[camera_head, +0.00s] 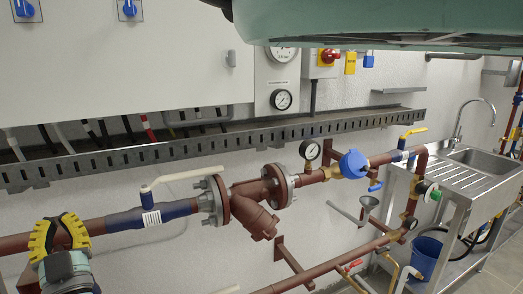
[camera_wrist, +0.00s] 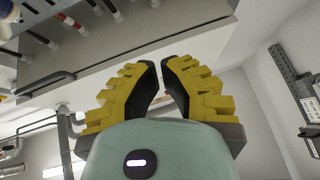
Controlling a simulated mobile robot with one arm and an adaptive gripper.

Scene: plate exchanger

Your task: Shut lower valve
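My gripper (camera_head: 62,232), with yellow stepped fingers, is at the lower left in the head view, in front of the upper brown pipe. In the wrist view my gripper (camera_wrist: 161,66) has its fingertips almost together, with nothing seen between them. On the lower pipe (camera_head: 325,268), a red-handled valve (camera_head: 352,266) shows right of centre. A pale lever end (camera_head: 228,290) is cut off at the bottom edge, so its valve is hidden. On the upper pipe, a valve with a white lever (camera_head: 182,176) stands right of my gripper, apart from it. I cannot tell which one is the lower valve.
A flanged brown strainer (camera_head: 254,208), a pressure gauge (camera_head: 310,150) and a blue round device (camera_head: 353,164) sit along the upper pipe. A slotted cable tray (camera_head: 215,139) runs above. A steel sink (camera_head: 480,165) and blue bucket (camera_head: 425,257) stand at the right.

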